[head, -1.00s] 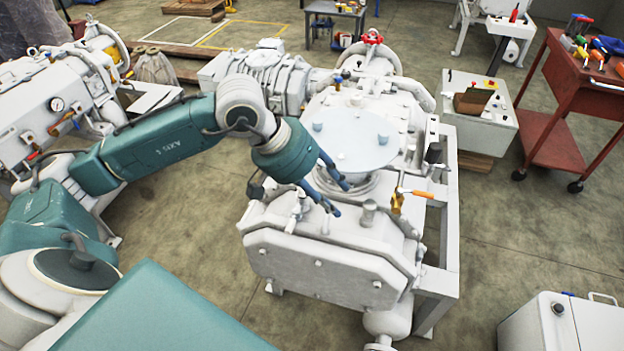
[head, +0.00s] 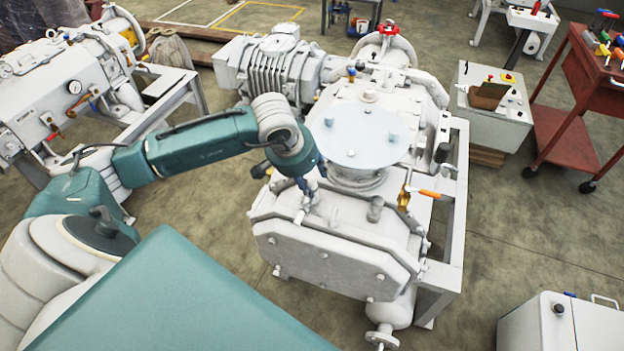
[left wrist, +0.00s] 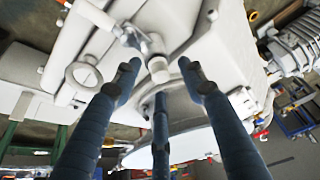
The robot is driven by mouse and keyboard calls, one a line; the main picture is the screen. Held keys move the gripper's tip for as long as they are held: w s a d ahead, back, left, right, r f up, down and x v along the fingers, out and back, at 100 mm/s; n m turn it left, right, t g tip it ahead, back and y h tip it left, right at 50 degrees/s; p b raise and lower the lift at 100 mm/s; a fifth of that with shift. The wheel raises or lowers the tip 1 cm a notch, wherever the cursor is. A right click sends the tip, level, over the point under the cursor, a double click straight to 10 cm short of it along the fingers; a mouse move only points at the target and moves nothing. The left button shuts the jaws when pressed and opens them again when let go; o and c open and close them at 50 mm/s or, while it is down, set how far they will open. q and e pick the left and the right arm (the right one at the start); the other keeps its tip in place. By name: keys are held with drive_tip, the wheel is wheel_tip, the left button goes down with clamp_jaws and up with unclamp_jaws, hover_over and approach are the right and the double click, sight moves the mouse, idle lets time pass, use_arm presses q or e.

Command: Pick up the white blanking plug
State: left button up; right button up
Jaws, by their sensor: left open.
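A short white cylinder that looks like the white blanking plug (left wrist: 158,69) stands on the pump's white top in the left wrist view, just past my fingertips and roughly between them. In the head view the top around it is partly hidden by my gripper. My left gripper (head: 311,190) points down over the front of the white pump (head: 330,262). In the left wrist view my left gripper (left wrist: 160,80) has its dark blue fingers spread, with nothing held. I cannot tell whether any finger touches the plug. My right gripper is not in view.
A small valve (left wrist: 130,37) stands close to the plug. A pale round plate (head: 352,140) with small knobs lies behind the gripper. A grey fitting (head: 375,207) and an orange-handled valve (head: 424,193) are to the right. A red cart (head: 568,125) stands at the far right.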

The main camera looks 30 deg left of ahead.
use_arm(q)
drive_tip(key=shift+w+f, duration=0.25)
drive_tip(key=shift+f, duration=0.35)
clamp_jaws()
drive_tip(key=shift+r, duration=0.2)
